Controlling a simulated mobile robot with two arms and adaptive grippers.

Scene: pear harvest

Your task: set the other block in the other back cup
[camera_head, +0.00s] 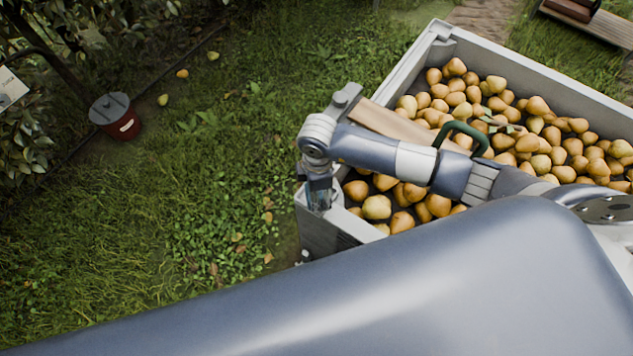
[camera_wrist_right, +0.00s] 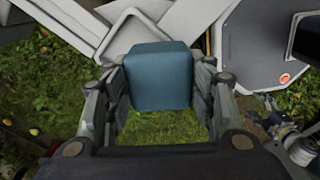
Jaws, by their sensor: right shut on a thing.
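A blue block (camera_wrist_right: 160,76) with rounded edges sits between the fingers of my right gripper (camera_wrist_right: 160,95) in the right wrist view. The fingers are shut on its two sides, with grass visible below it. In the head view my right gripper (camera_head: 319,192) points down at the near left corner of the pear bin, and the block is hard to make out there. A small jointed mechanism (camera_wrist_right: 285,130) at the lower right of the right wrist view may be my left gripper; its fingers cannot be read. No cups can be made out.
The grey bin (camera_head: 400,72) is full of pears (camera_head: 535,105), with a wooden board (camera_head: 402,122) and a green handle (camera_head: 462,129) over it. A lidded red bucket (camera_head: 118,120) stands on the grass at left. A wooden bench (camera_head: 596,26) is at the top right.

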